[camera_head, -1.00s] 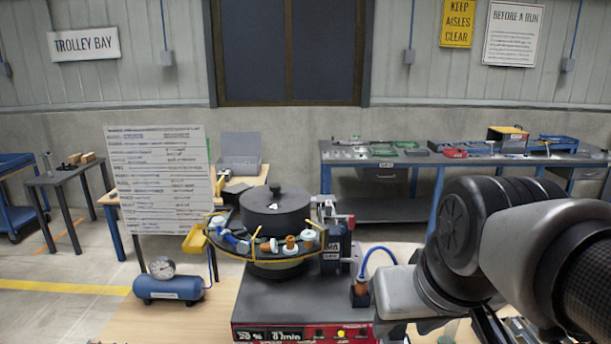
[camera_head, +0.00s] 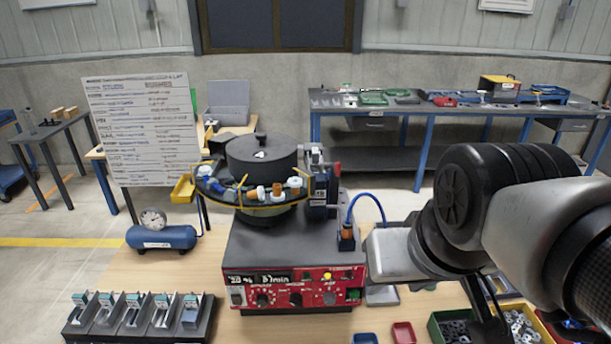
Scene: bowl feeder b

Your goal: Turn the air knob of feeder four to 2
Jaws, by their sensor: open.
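One bowl feeder (camera_head: 245,245) stands on the wooden table, a dark box with a round bowl (camera_head: 262,157) on top. Its red front panel (camera_head: 315,290) has a display (camera_head: 262,278), several dark knobs (camera_head: 296,299), a yellow button (camera_head: 328,275) and a green switch (camera_head: 353,295). The panel lettering is too small to read, so I cannot tell which knob is the air knob, where it points or the feeder's number. My arm reaches in from the right. Dark slim parts below it look like my gripper (camera_head: 489,318), open, right of the panel and apart from it, mostly hidden.
A blue air tank with a gauge (camera_head: 161,237) stands left of the feeder. A black rack (camera_head: 140,325) of several small units is at front left. A blue tray (camera_head: 365,339), a red tray (camera_head: 403,333) and bins of small parts (camera_head: 452,327) lie at front right. A written board (camera_head: 145,130) stands behind.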

